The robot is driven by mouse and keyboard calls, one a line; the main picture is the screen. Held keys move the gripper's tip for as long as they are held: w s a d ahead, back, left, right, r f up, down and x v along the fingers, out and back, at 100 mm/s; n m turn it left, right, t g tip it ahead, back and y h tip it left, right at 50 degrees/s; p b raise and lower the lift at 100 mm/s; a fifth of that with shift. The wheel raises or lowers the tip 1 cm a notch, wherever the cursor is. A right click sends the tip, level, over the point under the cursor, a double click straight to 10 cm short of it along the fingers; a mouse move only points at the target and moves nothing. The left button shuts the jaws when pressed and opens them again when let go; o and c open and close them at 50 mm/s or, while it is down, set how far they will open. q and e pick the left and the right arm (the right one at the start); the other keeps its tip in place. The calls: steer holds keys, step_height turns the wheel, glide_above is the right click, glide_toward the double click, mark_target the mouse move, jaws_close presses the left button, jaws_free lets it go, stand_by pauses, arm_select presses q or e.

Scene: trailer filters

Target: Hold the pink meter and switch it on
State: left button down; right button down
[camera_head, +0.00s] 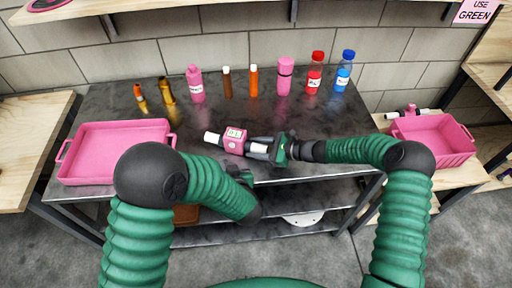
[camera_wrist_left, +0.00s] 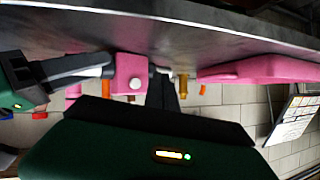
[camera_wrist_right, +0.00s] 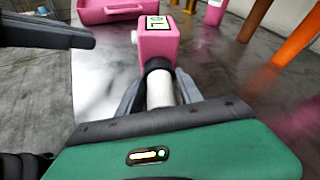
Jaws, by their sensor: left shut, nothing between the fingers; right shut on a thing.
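The pink meter (camera_head: 236,139) is above the table's front part, with a white handle along its right side and a white end at its left. My right gripper (camera_head: 268,150) is shut on the white handle, which also shows in the right wrist view (camera_wrist_right: 160,90). The meter's pale display (camera_wrist_right: 156,23) faces up and bears dark characters. A round white button (camera_wrist_left: 135,84) is on the meter's front side. My left gripper (camera_wrist_left: 163,78) is shut and empty, close beside the meter; I cannot tell if it touches. In the head view my left arm partly hides it.
A pink tray (camera_head: 68,178) is on the table's left. A pink bin (camera_head: 466,156) stands on the right-hand bench. Several bottles, such as the red-capped one (camera_head: 316,72), line the table's back. The table middle (camera_head: 215,115) is clear behind the meter.

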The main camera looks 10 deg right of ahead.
arm_select(q)
steer(key=shift+s+a, duration=0.3)
steer(key=shift+s, duration=0.4)
arm_select(e)
steer(key=c, duration=0.7)
jaws_free()
